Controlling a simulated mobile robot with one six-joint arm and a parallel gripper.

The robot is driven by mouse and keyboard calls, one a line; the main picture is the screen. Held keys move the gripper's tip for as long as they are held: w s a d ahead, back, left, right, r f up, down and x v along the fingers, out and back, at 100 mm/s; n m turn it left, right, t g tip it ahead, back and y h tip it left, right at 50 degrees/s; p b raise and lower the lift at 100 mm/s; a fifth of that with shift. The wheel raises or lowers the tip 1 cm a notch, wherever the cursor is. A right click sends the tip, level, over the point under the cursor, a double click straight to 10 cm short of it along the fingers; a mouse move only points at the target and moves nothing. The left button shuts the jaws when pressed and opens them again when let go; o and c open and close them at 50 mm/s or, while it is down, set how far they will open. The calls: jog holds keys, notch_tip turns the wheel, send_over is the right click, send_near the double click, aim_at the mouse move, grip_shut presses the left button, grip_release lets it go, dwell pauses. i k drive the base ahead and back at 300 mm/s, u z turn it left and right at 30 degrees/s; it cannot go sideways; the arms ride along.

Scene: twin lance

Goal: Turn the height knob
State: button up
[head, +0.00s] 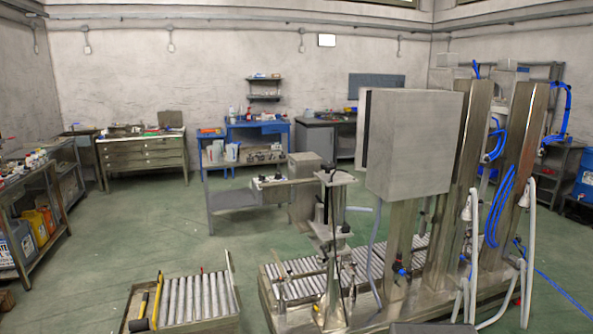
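The steel twin-lance machine (470,150) stands at the right, with two tall columns, blue hoses and a large grey cabinet (412,143). A shorter steel post (335,215) with a flat top plate and small dark fittings stands left of the cabinet, over a roller conveyor (300,275). I cannot tell which of the small fittings is the height knob; they are too small at this distance. My gripper is not in view.
A separate roller conveyor section (200,297) with a yellow-and-black handle (143,308) is at the bottom left. A shelf rack (30,220) lines the left wall. Green floor (130,230) is free at centre left.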

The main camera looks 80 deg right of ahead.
aim_at(326, 166)
jog(key=u, duration=0.6)
jog(key=k, duration=2.45)
jog(key=z, duration=0.8)
